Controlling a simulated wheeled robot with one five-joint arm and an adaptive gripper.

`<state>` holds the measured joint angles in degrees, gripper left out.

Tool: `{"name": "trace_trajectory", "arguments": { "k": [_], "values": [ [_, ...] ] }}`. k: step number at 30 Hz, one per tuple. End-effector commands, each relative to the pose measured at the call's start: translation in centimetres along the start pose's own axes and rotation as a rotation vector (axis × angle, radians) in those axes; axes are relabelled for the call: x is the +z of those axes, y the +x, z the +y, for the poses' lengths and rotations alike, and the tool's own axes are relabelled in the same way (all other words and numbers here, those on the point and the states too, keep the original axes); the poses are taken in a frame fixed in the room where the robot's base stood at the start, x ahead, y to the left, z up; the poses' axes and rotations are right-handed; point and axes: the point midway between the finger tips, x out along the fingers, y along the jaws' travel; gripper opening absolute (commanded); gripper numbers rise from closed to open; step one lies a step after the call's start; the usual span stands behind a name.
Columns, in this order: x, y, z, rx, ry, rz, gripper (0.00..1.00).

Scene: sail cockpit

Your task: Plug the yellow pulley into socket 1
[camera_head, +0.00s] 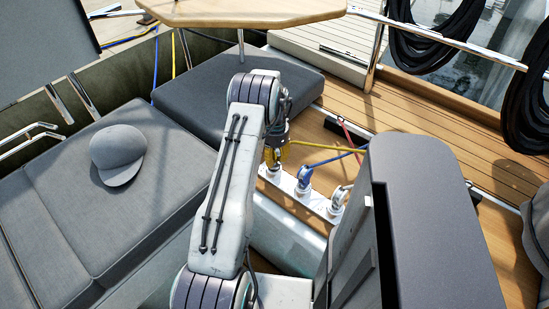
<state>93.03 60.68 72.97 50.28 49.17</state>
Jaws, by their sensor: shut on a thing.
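My gripper (276,146) points down at the far left end of a white socket strip (321,206). It is shut on the yellow pulley (272,157), which is partly hidden by the gripper and my arm. The pulley is right at the strip's far end; I cannot tell whether it is seated in the socket there or just above it. A yellow rope (318,147) runs from it to the right. A blue pulley (304,176) stands on the strip beside it, and another pulley (341,196) stands at the near right end. Socket numbers are not readable.
A blue rope (343,157) and a red rope (350,131) cross nearby. Grey cushions (170,165) with a cap (118,152) lie to the left. A wooden table (240,10) stands at the back. Black rope coils (430,35) hang on a rail. The wooden deck (440,125) is open at right.

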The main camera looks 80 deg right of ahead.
Motion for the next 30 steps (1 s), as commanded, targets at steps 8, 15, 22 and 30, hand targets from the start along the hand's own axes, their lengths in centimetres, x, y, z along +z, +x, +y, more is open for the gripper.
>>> {"name": "trace_trajectory", "arguments": {
  "k": [8,15,22,30],
  "values": [
    [-0.1,0.7,-0.1,-0.001,0.0,0.001,0.0],
    [-0.1,1.2,-0.1,-0.001,0.0,0.001,0.0],
    [-0.1,1.7,-0.1,-0.001,0.0,0.001,0.0],
    [-0.1,1.6,-0.1,0.0,0.0,0.0,0.55]
  ]
}}
